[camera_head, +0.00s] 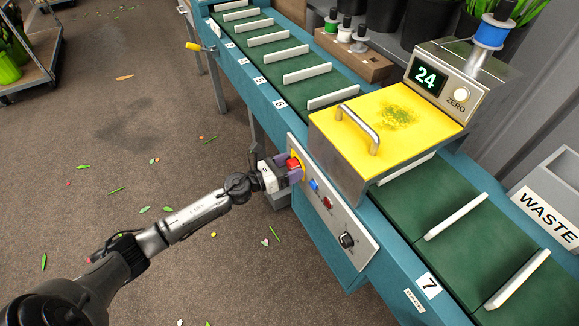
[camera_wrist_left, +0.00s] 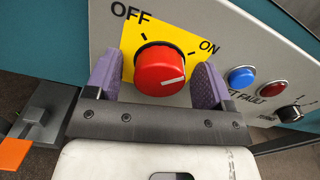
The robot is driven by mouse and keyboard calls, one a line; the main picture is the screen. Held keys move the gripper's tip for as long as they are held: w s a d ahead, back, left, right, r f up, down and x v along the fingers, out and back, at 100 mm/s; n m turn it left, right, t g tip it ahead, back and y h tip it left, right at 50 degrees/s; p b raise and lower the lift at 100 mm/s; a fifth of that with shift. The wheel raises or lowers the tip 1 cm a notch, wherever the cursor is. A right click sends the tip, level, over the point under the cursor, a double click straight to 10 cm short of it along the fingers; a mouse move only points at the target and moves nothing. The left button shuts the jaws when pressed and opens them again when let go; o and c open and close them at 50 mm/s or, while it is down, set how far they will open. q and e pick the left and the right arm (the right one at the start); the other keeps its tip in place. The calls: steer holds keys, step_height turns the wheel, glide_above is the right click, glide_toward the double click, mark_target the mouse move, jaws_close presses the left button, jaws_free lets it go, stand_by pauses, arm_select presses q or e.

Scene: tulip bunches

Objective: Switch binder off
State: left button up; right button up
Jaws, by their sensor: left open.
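The binder's red rotary knob (camera_wrist_left: 160,70) sits on a yellow plate (camera_wrist_left: 186,38) marked OFF at upper left and ON at upper right. The knob's white mark points to the right, on the ON side. My left gripper (camera_wrist_left: 157,80) is open, with one purple finger on each side of the knob. Small gaps show between fingers and knob. In the head view, my left gripper (camera_head: 283,172) is at the control panel (camera_head: 334,228), and the red knob (camera_head: 293,164) is partly hidden by it. The binder (camera_head: 385,125) has a yellow lid with a handle. My right gripper is not in view.
A blue button (camera_wrist_left: 242,78), a red light (camera_wrist_left: 273,89) and a black dial (camera_wrist_left: 291,113) are right of the knob. A green conveyor (camera_head: 440,215) with white dividers runs past the binder, whose display reads 24. A waste bin (camera_head: 555,195) stands at right.

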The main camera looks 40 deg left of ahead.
arm_select(q)
steer(key=shift+c, duration=0.4)
steer(key=c, duration=0.9)
steer(key=shift+o, duration=0.2)
steer(key=shift+r+n+p, duration=0.15)
steer(key=shift+n+p, duration=1)
steer(key=shift+n, duration=0.45)
steer(key=n+p, duration=0.3)
steer(key=n, duration=0.2)
steer(key=shift+w+a+n+p, duration=0.1)
steer(key=shift+n+p, duration=0.2)
steer(key=shift+p, duration=0.05)
steer(key=n+p, duration=0.4)
steer(key=n, duration=0.2)
steer(key=shift+f+n+p, duration=0.15)
steer(key=shift+n+p, duration=0.3)
steer(key=shift+n, duration=0.3)
steer(key=shift+f+n+p, duration=0.15)
steer(key=shift+n+p, duration=0.25)
steer(key=shift+n, duration=0.35)
steer(key=shift+f, duration=0.1)
steer(key=o, duration=0.9)
